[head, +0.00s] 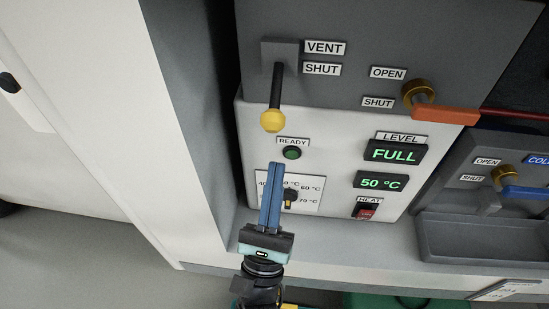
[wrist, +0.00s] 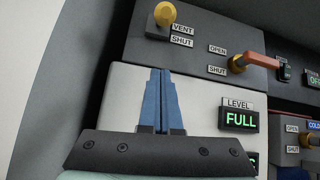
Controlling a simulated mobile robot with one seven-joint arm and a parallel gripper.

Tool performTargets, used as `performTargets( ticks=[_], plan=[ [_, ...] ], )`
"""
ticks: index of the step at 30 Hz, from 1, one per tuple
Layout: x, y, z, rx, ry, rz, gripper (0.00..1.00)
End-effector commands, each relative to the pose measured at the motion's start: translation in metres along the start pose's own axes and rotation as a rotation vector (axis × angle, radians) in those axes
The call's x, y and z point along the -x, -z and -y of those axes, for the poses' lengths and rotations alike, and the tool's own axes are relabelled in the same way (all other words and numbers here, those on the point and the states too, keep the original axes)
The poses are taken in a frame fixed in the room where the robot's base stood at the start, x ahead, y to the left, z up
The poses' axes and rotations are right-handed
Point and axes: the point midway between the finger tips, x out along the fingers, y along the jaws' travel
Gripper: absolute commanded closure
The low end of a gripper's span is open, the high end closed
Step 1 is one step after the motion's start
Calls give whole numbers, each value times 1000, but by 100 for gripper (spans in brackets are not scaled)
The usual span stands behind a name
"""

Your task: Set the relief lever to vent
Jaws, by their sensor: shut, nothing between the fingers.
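The relief lever (head: 277,85) is a black rod with a yellow knob (head: 273,121), mounted on a grey block beside the VENT label (head: 324,48) and the SHUT label (head: 321,69). In the head view the rod points down, with the knob below the SHUT label. In the wrist view the yellow knob (wrist: 165,14) is at the top, and the rod is mostly hidden. My gripper (head: 276,166) has blue fingers, shut and empty. It is below the knob and apart from it, in front of the white panel. Its fingers also show in the wrist view (wrist: 161,72).
A valve with an orange handle (head: 445,114) sits right of the lever, at OPEN and SHUT labels. The white panel has a READY lamp (head: 292,153), a dial (head: 290,198) partly behind my gripper, displays and a HEAT switch (head: 366,213). A blue-handled valve (head: 524,192) is farther right.

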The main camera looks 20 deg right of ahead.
Motion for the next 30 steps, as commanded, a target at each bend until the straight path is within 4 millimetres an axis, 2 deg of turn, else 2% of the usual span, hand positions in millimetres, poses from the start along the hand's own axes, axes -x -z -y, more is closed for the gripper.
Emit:
performTargets(
  ticks=[12, 18, 21, 30],
  plan=[
    [-89, -3, 1, 0, 2, 4, 100],
    [-78, -28, 0, -1, -1, -2, 100],
    [-75, -35, 1, 1, 0, -1, 100],
    [-73, -38, 0, 1, 0, 0, 100]
  ],
)
